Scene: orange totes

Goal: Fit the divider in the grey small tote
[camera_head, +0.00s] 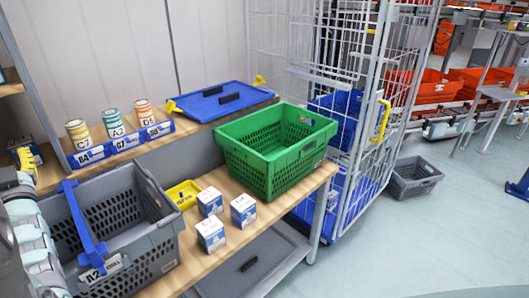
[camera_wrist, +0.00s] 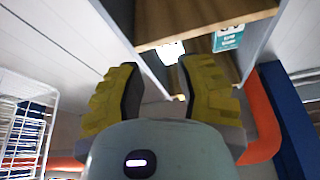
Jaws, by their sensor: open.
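A grey tote (camera_head: 152,240) with perforated walls stands on the wooden table at the lower left. A blue strip-like piece (camera_head: 80,218), which may be the divider, lies across its left side, with its near end by the A2 label. I cannot tell whether it sits in slots or only rests on the rim. A smaller grey tote (camera_head: 416,180) stands on the floor at the right and looks empty. My gripper (camera_wrist: 157,85) is open in the wrist view, its yellow fingers apart with nothing between them.
A green tote (camera_head: 260,160) stands right of the grey tote, with several small boxes (camera_head: 211,234) and a yellow bin (camera_head: 184,192) between. A blue lid (camera_head: 220,100) and cans (camera_head: 113,122) are behind. A wire cage (camera_head: 345,150) stands right; the floor beyond is mostly clear.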

